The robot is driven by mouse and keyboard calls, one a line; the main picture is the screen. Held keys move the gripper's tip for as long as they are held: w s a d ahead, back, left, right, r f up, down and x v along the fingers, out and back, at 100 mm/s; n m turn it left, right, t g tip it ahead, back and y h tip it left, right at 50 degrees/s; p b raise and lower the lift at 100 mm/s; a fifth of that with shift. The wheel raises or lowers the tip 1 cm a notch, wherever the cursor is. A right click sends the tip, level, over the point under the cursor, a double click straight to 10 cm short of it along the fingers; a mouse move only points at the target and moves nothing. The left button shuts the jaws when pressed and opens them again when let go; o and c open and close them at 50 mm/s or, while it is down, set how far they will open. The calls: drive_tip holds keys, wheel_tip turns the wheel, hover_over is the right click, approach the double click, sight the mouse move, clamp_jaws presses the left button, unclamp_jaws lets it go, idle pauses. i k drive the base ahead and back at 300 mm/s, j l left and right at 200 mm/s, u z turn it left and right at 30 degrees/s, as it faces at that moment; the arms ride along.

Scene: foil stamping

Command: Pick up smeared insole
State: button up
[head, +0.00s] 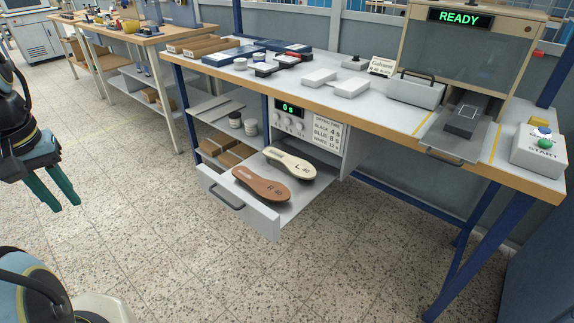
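Two insoles lie side by side in an open drawer (240,211) under the workbench. The brown insole (262,187) is nearer the front left and is marked "R 40". The cream insole (290,163) lies behind it to the right and is marked "L 40". Any smear on either is too small to make out. My gripper (54,202) has green fingers, hangs at the left edge over the floor, and is open and empty. It is well apart from the drawer.
A control box (290,113) reading "0 s" stands just behind the drawer. The workbench (390,122) overhangs it, carrying a press marked "READY" (461,18), pads and boxes. A side shelf holds cups (235,119). The floor (150,220) between my gripper and the drawer is clear.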

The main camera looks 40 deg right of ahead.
sight(269, 190)
drive_tip(key=i+l+u, duration=0.1)
drive_tip(key=i, duration=0.35)
drive_tip(key=i+l+u, duration=0.15)
drive_tip(key=i, duration=0.3)
drive_tip(key=i+l+u, duration=0.1)
drive_tip(key=i+l, duration=0.2)
drive_tip(key=i, duration=0.1)
